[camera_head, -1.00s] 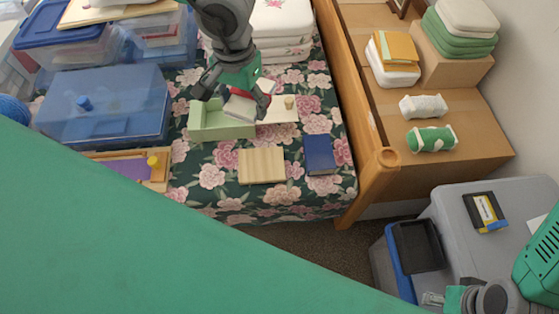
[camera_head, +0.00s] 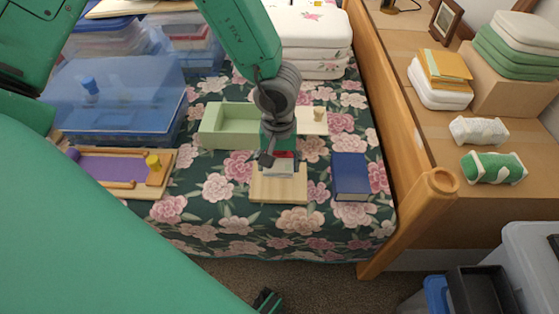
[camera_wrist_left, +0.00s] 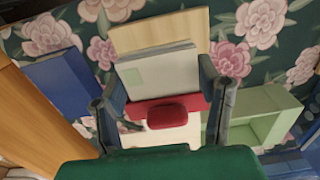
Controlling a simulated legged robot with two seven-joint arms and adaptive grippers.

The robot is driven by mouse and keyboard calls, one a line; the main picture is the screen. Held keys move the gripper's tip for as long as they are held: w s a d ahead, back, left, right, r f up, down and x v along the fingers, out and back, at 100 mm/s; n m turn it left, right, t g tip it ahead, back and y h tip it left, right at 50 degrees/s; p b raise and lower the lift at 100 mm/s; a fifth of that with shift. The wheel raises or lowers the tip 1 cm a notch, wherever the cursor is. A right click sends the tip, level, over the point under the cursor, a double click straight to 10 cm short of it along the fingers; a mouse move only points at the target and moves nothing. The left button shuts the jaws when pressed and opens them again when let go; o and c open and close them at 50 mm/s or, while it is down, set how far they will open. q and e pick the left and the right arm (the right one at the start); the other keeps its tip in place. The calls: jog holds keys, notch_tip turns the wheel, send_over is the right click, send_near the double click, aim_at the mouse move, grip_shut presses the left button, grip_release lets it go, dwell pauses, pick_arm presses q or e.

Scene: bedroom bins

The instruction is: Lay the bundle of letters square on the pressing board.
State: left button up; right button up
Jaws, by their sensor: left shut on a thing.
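The bundle of letters (camera_head: 280,166), white with a red part, is in my left gripper (camera_head: 268,158), over the back part of the pale wooden pressing board (camera_head: 279,190). In the left wrist view, the bundle (camera_wrist_left: 160,72) lies between the two dark fingers of the gripper (camera_wrist_left: 163,88), its red part nearest the palm. The board (camera_wrist_left: 158,32) shows beyond it, with roughly parallel edges. I cannot tell whether bundle and board touch. A dark gripper tip (camera_head: 268,301), apparently my right gripper, shows at the bottom edge, mostly hidden.
A blue book (camera_head: 350,175) lies right of the board. A light green open tray (camera_head: 222,128) and a white sheet with a wooden knob (camera_head: 315,120) are behind it. A wooden tray with a purple panel (camera_head: 115,167) is left. Flowered cloth in front is clear.

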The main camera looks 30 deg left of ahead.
dwell(0.4)
pick_arm(q)
jog(key=shift+r+p, duration=0.1)
jog(key=shift+p, duration=0.55)
send_over(279, 189)
notch_tip(279, 189, down, 4)
jog(key=shift+f+b, duration=0.2)
jog(key=shift+b, duration=0.15)
jog(key=shift+f, duration=1.6)
jog(key=shift+s+p, duration=0.1)
jog(key=shift+p, duration=0.45)
jog(key=shift+p, duration=0.6)
